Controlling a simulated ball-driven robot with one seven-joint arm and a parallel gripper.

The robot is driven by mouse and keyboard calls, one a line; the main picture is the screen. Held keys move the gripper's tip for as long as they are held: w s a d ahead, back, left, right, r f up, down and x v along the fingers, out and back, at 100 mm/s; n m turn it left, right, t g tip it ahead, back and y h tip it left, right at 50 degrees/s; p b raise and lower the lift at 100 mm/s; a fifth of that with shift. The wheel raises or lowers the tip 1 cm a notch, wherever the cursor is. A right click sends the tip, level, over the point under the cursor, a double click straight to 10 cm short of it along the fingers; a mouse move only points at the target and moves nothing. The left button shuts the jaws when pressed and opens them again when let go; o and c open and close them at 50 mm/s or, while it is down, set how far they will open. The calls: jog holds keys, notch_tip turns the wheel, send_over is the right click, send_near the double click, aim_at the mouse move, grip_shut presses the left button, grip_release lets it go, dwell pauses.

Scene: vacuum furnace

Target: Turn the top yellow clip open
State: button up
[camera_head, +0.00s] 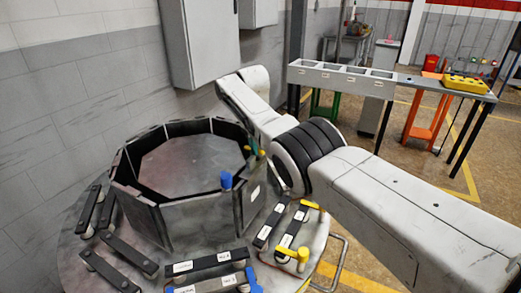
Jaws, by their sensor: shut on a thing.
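An octagonal dark metal ring (190,221) stands on a round metal plate (75,235). Small yellow clips (248,148) sit at its right rim, close beside my arm, with a green piece by them. A blue clip (225,180) stands at the ring's front right. On the plate at right are a yellow clip (310,205) at the end of a dark bar and an upright yellow clip (303,255) farther front. I cannot tell which is the top one, or whether any is turned. My gripper is not visible; my white arm reaches over the ring's right side.
Dark bars (120,255) lie around the ring on the plate. A blue clip (250,280) is at the bottom edge. A metal handle (338,265) sticks out at right. A grey cabinet (198,40) hangs behind. A bench (345,78) with a yellow box (465,83) stands beyond my arm.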

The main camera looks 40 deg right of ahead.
jog(key=shift+w+r+m, duration=0.1)
jog(key=shift+w+m, duration=0.05)
jog(key=shift+m, duration=0.25)
jog(key=o, duration=0.9)
jog(key=shift+d, duration=0.1)
jog(key=r, duration=0.7)
jog(key=a+r+b, duration=0.1)
jog(key=r, duration=0.2)
jog(key=shift+w+a+r, duration=0.1)
jog(key=shift+r, duration=0.2)
